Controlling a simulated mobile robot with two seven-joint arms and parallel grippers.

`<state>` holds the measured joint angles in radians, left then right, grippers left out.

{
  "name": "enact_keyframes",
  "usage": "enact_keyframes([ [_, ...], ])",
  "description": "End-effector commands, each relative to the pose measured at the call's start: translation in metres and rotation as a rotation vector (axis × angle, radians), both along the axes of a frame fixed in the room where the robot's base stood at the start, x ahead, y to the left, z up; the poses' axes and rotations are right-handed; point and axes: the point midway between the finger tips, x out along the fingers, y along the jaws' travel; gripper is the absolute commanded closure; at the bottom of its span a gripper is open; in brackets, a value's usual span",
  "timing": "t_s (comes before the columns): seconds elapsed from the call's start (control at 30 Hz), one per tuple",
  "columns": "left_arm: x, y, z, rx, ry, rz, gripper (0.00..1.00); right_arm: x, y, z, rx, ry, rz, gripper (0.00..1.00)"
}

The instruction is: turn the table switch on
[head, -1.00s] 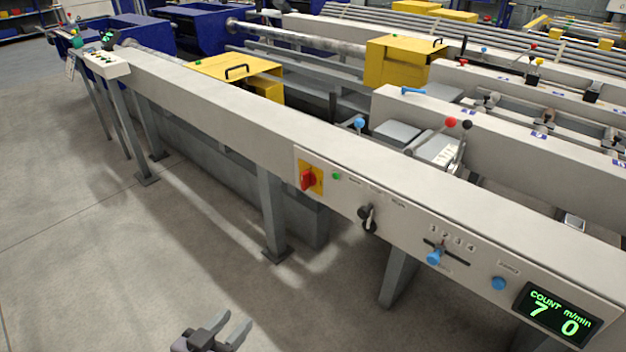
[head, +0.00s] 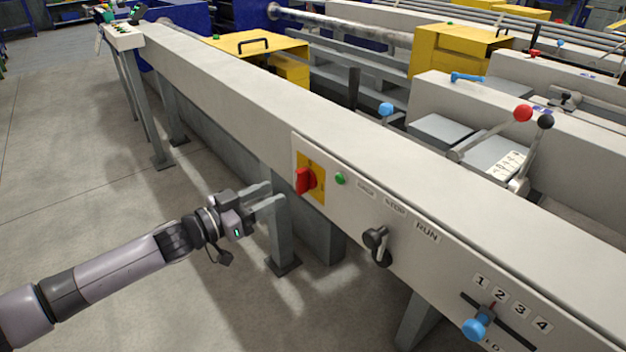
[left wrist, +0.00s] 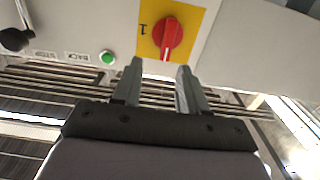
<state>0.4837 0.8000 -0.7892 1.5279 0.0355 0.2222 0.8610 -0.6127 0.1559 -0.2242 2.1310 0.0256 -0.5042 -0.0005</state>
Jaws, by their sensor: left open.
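The table switch is a red rotary knob (head: 306,181) on a yellow plate (head: 318,192), set in the front panel of the long grey table. In the left wrist view the red knob (left wrist: 167,33) carries a white mark, and a "1" is printed on the yellow plate (left wrist: 147,17) beside it. My left gripper (head: 270,194) is open and empty, a little left of the knob and apart from it. In the left wrist view its two fingers (left wrist: 160,75) point at the knob, one to each side, short of it. My right gripper is not in view.
Right of the switch on the panel are a green button (head: 340,178), a black selector lever (head: 376,242) near labels including STOP and RUN, and a blue knob (head: 476,327) on a numbered slot. Table legs stand below. The floor at left is clear.

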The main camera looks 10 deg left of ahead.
Motion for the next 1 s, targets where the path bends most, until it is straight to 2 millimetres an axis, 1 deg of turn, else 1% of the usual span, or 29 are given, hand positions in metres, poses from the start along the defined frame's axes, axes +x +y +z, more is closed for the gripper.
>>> enact_keyframes([
  [0.03,0.003,0.004,-0.002,0.003,-0.005,-0.002,0.57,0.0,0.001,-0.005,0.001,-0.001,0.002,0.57],
  [0.1,0.005,0.006,0.0,0.002,-0.007,-0.005,0.57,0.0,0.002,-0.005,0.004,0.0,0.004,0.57],
  [0.2,0.008,0.006,0.002,0.0,-0.008,-0.006,0.57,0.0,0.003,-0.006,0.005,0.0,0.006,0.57],
  [0.33,0.018,-0.002,0.002,-0.002,-0.009,-0.007,0.57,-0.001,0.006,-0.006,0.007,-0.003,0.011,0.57],
  [0.5,0.036,-0.017,0.002,-0.001,-0.009,-0.006,0.57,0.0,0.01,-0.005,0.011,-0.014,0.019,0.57],
  [0.7,0.054,-0.031,0.001,-0.001,-0.008,-0.006,0.57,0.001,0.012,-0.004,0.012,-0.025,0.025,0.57],
  [0.83,0.06,-0.035,0.002,0.0,-0.008,-0.005,0.57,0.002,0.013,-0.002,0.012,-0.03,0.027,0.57],
  [1.0,0.062,-0.037,0.002,0.001,-0.007,-0.006,0.57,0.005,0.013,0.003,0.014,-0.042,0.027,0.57],
])
